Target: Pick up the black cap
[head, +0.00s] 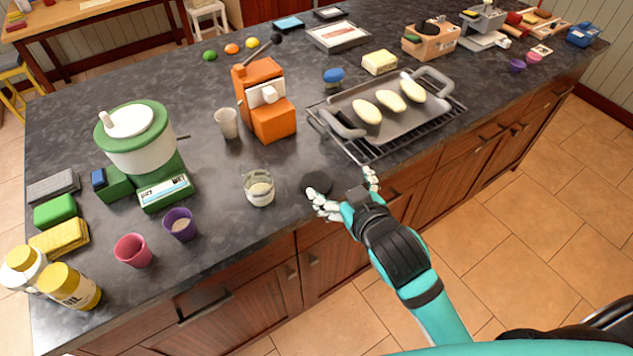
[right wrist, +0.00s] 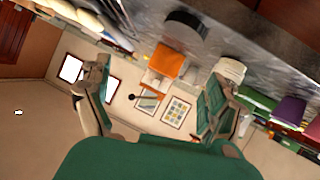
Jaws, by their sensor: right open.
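The black cap (head: 318,182) is a flat dark disc lying on the dark countertop near its front edge, just right of a glass. A dark round disc at the top of the right wrist view (right wrist: 187,25) looks like the same cap. My right gripper (head: 342,182) is open and empty at the counter's front edge, with its left finger close to the cap. Whether that finger touches the cap cannot be told. Its two fingers also show spread apart in the right wrist view (right wrist: 158,76). My left gripper is not in view.
A clear glass (head: 259,188) stands left of the cap. A grey tray (head: 398,120) with rolls sits on a rack (head: 345,150) behind my right gripper. An orange machine (head: 270,118) and a purple cup (head: 180,225) stand farther left. The countertop between cap and machine is free.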

